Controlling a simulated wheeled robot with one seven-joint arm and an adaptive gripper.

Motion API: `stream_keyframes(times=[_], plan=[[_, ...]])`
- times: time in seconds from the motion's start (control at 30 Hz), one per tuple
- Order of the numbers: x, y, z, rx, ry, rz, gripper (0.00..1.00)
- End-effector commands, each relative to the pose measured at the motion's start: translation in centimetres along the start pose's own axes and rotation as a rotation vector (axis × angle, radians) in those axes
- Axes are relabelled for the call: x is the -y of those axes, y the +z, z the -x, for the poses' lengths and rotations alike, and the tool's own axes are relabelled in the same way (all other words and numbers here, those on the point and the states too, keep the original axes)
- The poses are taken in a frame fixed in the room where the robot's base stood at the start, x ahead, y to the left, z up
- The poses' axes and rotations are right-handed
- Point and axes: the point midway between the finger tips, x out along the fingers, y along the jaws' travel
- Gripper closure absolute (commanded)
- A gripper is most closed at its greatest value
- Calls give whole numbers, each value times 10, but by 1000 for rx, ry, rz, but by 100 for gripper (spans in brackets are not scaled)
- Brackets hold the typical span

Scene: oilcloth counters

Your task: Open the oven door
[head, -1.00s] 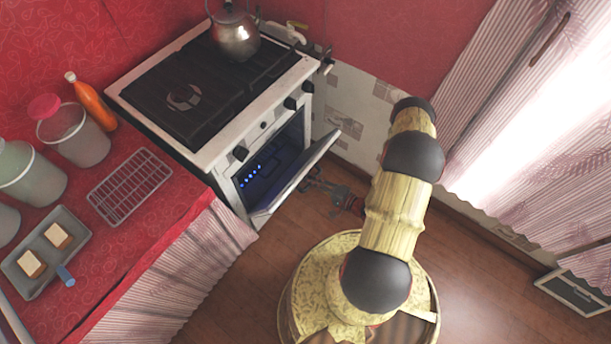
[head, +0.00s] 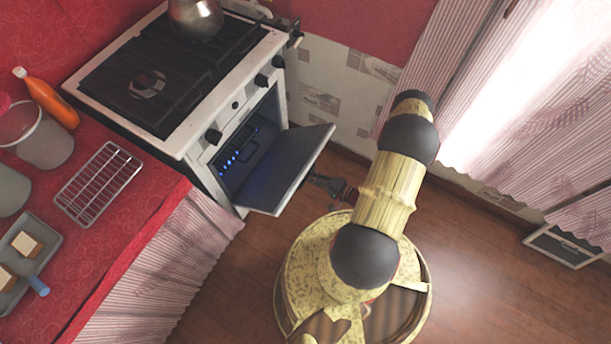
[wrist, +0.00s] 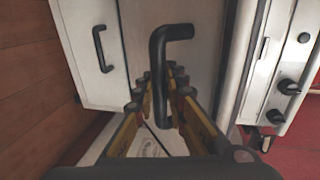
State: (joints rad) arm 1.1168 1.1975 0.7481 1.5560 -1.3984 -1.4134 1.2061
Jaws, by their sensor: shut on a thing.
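The oven (head: 215,145) stands at the back left with its front facing my base. Its door (head: 293,178) hangs partly open, tilted outward, and the dark inside with small blue lights shows. My gripper (head: 318,182) is at the outer side of the door, partly hidden behind it and by my arm. In the wrist view my gripper (wrist: 164,78) is shut on the black door handle (wrist: 172,33), which passes between its fingers. The door's pale outer face (wrist: 205,45) lies behind the handle.
A kettle (head: 196,18) stands on the stove top. A red counter (head: 135,200) to the left holds a wire rack (head: 98,183), jars, an orange bottle (head: 46,98) and a bread tray (head: 22,262). A lower panel with a handle (wrist: 103,48) shows. Wooden floor (head: 480,270) is clear at right.

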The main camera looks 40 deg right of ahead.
Motion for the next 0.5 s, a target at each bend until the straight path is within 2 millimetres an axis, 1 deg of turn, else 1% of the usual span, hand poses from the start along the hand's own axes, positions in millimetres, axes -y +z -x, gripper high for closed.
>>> stream_keyframes(times=[0.1, 0.13, 0.4, 0.5], plan=[[1, 0, 1, -1, -2, -3, 100], [1, 0, 1, -1, -2, -3, 87], [1, 0, 0, -1, -1, -1, 72], [0, 0, 0, -1, -1, -1, 70]])
